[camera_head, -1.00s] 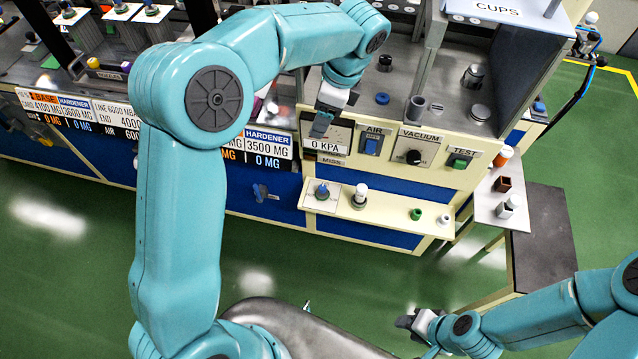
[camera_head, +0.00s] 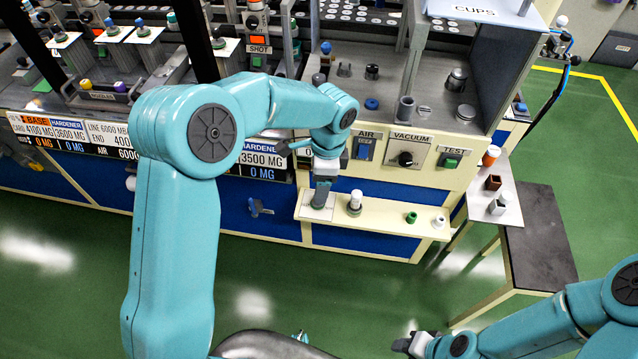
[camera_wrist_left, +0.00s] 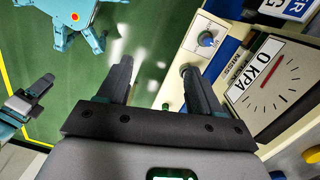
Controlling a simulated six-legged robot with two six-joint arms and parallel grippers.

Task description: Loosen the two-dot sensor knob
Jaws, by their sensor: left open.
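A small blue knob (camera_wrist_left: 206,40) sits on a pale square plate (camera_wrist_left: 222,37) on the ledge, in the left wrist view. Its dots are too small to make out. In the head view my left gripper (camera_head: 320,205) hangs over this plate and hides the knob. In the left wrist view my left gripper (camera_wrist_left: 157,75) is open with nothing between its fingers; the knob lies beyond and to the right of the fingertips. My right gripper (camera_head: 403,345) is low in the head view, away from the bench; its jaw state is unclear.
On the cream ledge (camera_head: 385,220) stand a white-capped post (camera_head: 355,202), a green ring (camera_head: 411,217) and a white ring (camera_head: 438,221). A gauge (camera_wrist_left: 272,85) is close to my left gripper.

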